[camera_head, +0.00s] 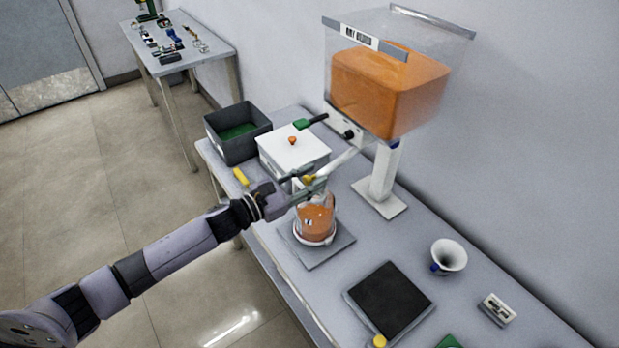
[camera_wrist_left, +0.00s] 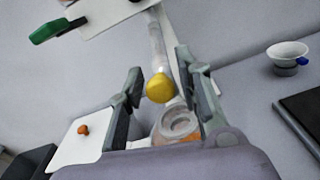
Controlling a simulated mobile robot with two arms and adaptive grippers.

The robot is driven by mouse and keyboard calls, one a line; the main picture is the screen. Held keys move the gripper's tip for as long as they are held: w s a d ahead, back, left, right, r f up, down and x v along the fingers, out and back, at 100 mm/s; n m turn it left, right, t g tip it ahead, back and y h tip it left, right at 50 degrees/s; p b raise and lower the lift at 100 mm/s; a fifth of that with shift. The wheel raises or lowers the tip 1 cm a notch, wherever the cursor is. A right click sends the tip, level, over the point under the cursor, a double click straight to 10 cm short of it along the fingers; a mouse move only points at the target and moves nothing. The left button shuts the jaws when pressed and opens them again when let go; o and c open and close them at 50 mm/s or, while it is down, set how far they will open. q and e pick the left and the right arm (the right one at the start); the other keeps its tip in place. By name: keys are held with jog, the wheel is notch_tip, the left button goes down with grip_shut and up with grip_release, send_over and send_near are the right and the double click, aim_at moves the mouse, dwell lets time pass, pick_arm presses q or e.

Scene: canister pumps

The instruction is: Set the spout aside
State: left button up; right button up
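The spout (camera_head: 346,157) is a pale tube slanting down from the panel under the orange-filled hopper (camera_head: 390,85). In the left wrist view, the spout (camera_wrist_left: 157,45) ends in a yellow knob (camera_wrist_left: 160,88). My left gripper (camera_head: 318,178) is at the low end of the spout, above a clear jar (camera_head: 316,222) of orange material. In the left wrist view, the fingers of my left gripper (camera_wrist_left: 160,70) are spread on either side of the spout and knob, with gaps visible. The jar's mouth (camera_wrist_left: 180,125) shows below the knob. My right gripper is not in view.
The jar stands on a grey plate (camera_head: 334,247). A white box (camera_head: 290,143) with an orange knob and a dark bin (camera_head: 216,127) are behind it. A black-topped pad (camera_head: 388,300), a white funnel-like cup (camera_head: 449,257) and a small white device (camera_head: 497,309) are to the right.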

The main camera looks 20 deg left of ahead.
pick_arm(q)
grip_shut()
dwell(0.5)
